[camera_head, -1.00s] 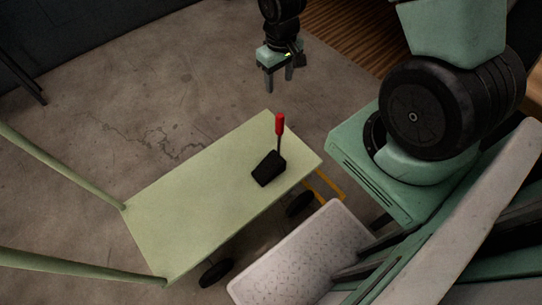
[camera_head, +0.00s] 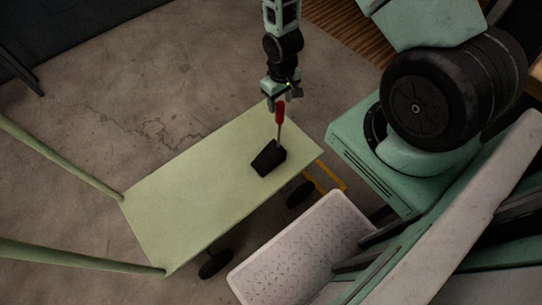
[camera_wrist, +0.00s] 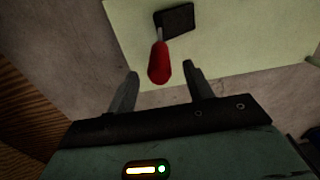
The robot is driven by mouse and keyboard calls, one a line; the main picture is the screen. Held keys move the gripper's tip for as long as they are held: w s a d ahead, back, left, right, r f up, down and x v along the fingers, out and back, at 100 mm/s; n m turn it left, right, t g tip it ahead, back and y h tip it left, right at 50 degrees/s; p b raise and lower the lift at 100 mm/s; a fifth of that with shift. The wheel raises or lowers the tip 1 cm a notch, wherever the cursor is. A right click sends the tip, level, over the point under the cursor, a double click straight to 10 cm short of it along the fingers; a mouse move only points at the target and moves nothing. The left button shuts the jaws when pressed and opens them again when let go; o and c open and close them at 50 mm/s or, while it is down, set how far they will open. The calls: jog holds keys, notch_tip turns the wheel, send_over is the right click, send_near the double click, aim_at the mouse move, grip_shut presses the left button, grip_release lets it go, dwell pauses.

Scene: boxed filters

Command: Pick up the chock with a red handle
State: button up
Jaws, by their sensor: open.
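The chock is a black wedge (camera_head: 268,158) with a thin rod and a red handle (camera_head: 280,112) standing up from it. It rests on the pale green cart platform (camera_head: 185,195), near its right end. My gripper (camera_head: 279,103) is open and empty, close to the top of the red handle in the head view. In the wrist view the red handle (camera_wrist: 159,64) shows ahead of and between the two open fingers (camera_wrist: 160,82), with the black wedge (camera_wrist: 176,20) beyond it. I cannot tell whether the handle's tip is between the fingers in depth.
The cart's green push-bar tubes (camera_head: 62,160) stand at the left. A white textured panel (camera_head: 305,250) lies at the lower middle, in front of the cart. A slatted wooden surface (camera_head: 350,30) is at the upper right. The platform's left part is bare.

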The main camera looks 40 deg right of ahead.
notch_tip(320, 180, down, 3)
jog(key=shift+s+f, duration=0.1)
grip_shut()
